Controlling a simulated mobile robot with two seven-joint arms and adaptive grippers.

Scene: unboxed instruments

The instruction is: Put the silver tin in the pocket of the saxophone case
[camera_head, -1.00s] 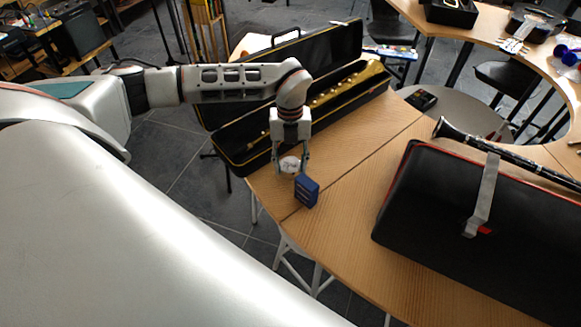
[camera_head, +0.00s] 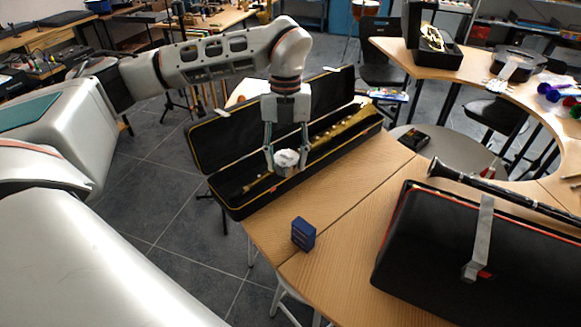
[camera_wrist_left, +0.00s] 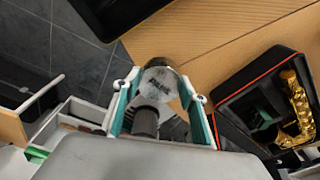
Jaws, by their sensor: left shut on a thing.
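The silver tin (camera_head: 287,160) is round with a pale marked lid. My left gripper (camera_head: 286,163) is shut on it, one finger on each side, and holds it in the air in front of the open saxophone case. The tin also shows between the fingers in the left wrist view (camera_wrist_left: 160,84). The saxophone case (camera_head: 232,205) is black with gold edging, its lid raised behind. A gold saxophone (camera_head: 345,128) lies in its right part. The case's left end looks dark inside; the gripper and tin partly cover the middle. My right gripper is not in view.
A small blue box (camera_head: 303,234) stands on the wooden table (camera_head: 340,225) in front of the case. A closed black case (camera_head: 430,245) with a clarinet (camera_head: 500,190) along it fills the right side. The table between them is clear.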

